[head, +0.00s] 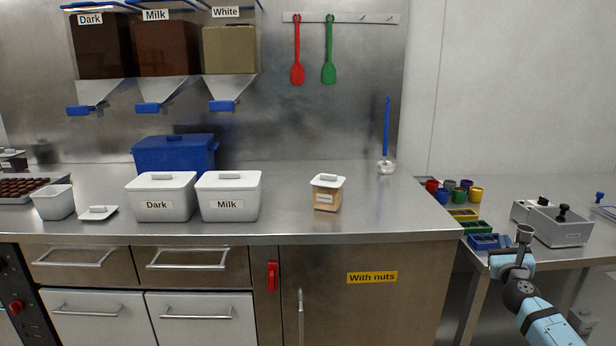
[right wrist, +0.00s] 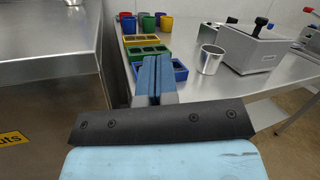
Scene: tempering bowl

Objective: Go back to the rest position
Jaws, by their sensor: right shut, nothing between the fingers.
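My right gripper (head: 513,241) shows at the lower right of the head view, in front of the side table's near edge. In the right wrist view its blue fingers (right wrist: 156,76) are together with nothing between them. My left gripper is in neither view.
The steel counter (head: 300,222) holds white tubs marked Dark (head: 163,198) and Milk (head: 229,198), a small lidded jar (head: 327,193) and a blue box (head: 174,154). The side table (head: 595,225) holds colored cups, colored trays, a metal cup (right wrist: 211,60) and a grey box (head: 560,226).

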